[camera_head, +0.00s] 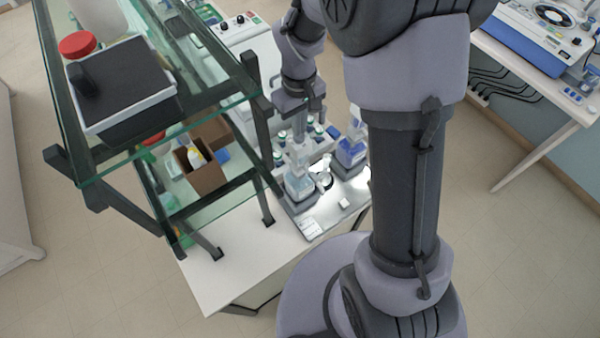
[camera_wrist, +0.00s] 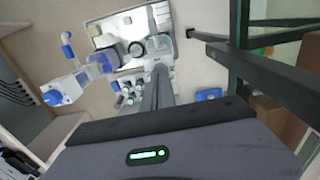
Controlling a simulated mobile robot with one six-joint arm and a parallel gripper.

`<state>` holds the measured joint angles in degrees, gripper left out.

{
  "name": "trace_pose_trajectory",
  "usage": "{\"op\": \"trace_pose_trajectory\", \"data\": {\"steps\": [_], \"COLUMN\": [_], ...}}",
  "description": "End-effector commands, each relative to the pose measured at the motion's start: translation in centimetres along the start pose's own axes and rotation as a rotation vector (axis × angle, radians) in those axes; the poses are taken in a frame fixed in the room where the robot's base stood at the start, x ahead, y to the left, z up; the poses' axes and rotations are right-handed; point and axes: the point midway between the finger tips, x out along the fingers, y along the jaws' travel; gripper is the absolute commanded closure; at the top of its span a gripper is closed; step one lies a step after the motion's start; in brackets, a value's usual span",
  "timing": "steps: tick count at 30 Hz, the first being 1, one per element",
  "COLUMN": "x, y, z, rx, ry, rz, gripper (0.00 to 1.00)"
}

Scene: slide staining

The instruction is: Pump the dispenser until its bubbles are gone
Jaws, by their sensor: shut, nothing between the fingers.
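My gripper (camera_head: 298,150) points down over the instrument tray in the head view, its fingers together and empty. A clear bottle with a pale top (camera_head: 299,187) stands directly below it; this looks like the dispenser, but its top is partly hidden by my gripper. I cannot tell whether the fingers touch it. In the wrist view my closed fingers (camera_wrist: 159,72) reach toward the tray. A second, blue-and-white bottle (camera_head: 351,152) stands to the right on the tray; it also shows at the left in the wrist view (camera_wrist: 66,88). Any bubbles are too small to see.
A glass shelf rack (camera_head: 215,122) with dark posts stands close at the left of my gripper. Several small capped bottles (camera_head: 318,131) stand behind the fingers. The metal tray (camera_head: 318,221) lies on a white bench (camera_head: 215,285), whose front left part is clear.

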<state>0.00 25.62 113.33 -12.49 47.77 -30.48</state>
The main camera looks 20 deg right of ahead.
Motion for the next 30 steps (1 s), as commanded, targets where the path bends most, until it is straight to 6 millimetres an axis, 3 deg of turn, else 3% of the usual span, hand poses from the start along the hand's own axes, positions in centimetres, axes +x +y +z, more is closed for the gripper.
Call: {"op": "trace_pose_trajectory", "data": {"steps": [30], "x": [3.8], "y": [0.0], "z": [0.0], "rx": [0.0], "ry": [-0.001], "rz": [-0.001], "gripper": [1.0]}}
